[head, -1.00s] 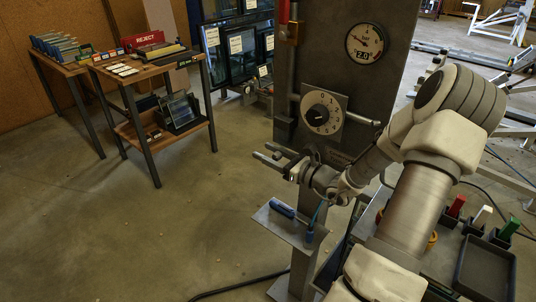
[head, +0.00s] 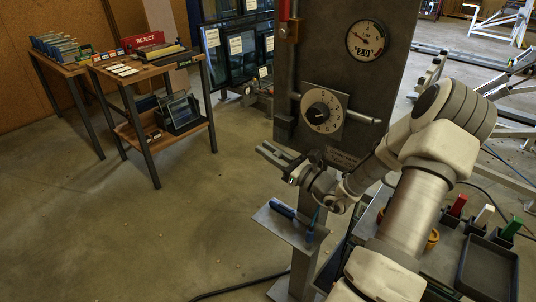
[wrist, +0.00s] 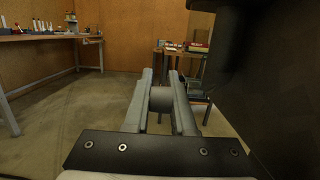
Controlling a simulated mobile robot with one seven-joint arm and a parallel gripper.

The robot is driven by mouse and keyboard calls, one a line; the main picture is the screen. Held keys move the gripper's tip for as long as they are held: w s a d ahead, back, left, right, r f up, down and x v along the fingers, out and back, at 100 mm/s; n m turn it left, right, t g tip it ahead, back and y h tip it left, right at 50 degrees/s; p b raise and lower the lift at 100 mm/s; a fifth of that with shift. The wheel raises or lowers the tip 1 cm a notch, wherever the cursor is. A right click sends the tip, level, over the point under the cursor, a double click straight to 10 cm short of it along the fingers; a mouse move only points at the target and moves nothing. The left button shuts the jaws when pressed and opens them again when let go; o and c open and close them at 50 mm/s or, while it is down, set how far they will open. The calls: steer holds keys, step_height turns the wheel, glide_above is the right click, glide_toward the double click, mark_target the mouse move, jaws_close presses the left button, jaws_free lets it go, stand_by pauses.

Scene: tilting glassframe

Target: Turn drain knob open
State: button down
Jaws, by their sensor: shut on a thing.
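My gripper (head: 269,153) is low in front of the dark column, below the dial, in the head view. In the wrist view my gripper (wrist: 160,78) has its two grey fingers close together on a short grey round piece (wrist: 161,99). I take this piece to be the drain knob, but no label on it shows. In the head view it is hidden by the fingers. A white dial with a black knob (head: 320,110) is on the column above my gripper, apart from it.
A round gauge (head: 365,40) reading 2.0 is high on the dark column (head: 330,60). A small shelf (head: 290,228) with a blue-handled tool (head: 283,209) lies just below my gripper. A wooden table (head: 150,70) stands at left. Floor between is clear.

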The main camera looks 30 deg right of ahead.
steer(key=shift+r+t+y, duration=0.35)
steer(key=shift+t+y, duration=0.05)
steer(key=shift+t, duration=0.8)
steer(key=c, duration=0.7)
jaws_free()
steer(key=shift+c, duration=0.2)
